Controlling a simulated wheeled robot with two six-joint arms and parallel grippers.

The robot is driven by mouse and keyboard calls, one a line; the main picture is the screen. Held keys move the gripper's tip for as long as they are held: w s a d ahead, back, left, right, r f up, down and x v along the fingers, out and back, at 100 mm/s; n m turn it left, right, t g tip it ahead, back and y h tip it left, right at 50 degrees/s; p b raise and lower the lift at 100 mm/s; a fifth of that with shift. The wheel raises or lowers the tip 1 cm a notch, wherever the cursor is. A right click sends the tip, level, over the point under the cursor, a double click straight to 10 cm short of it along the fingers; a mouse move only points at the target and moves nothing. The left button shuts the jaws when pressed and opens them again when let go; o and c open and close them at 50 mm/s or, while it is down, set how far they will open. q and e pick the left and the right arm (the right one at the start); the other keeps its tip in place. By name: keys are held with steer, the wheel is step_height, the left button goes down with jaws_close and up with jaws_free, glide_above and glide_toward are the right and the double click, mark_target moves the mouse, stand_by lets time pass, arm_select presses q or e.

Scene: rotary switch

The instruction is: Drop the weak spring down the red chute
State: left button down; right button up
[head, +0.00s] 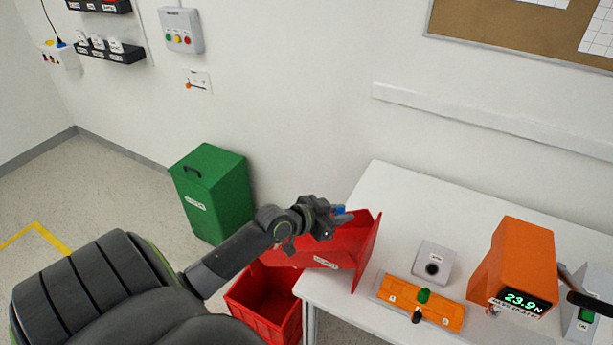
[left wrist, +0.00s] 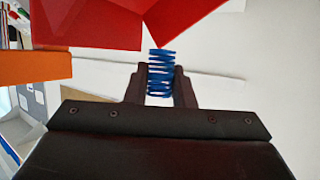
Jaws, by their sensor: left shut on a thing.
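A blue coil spring (left wrist: 161,72) is held between the two fingers of my left gripper (left wrist: 160,85) in the left wrist view. In the head view my left gripper (head: 330,222) is above the red chute (head: 362,250), and a bit of the blue spring (head: 341,211) shows at its tips. The chute slopes off the left edge of the table, with a red bin (head: 268,295) below it. In the left wrist view the red chute (left wrist: 95,20) is just beyond the spring. The spring's strength cannot be told from its look. My right gripper is not in view.
A white table (head: 400,215) carries an orange tester reading 23.9 N (head: 515,260), an orange fixture (head: 420,300) with a green knob, and a grey box with a black knob (head: 433,265). A green bin (head: 212,193) stands on the floor by the wall.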

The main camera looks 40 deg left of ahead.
arm_select(q)
steer(key=c, duration=1.6)
jaws_free()
steer(key=o, duration=0.4)
steer(key=shift+o, duration=0.3)
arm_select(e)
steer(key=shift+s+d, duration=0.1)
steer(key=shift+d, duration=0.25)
arm_select(q)
steer(key=shift+s, duration=0.15)
steer(key=p+v, duration=0.2)
steer(key=v, duration=1.5)
steer(key=shift+p, duration=0.3)
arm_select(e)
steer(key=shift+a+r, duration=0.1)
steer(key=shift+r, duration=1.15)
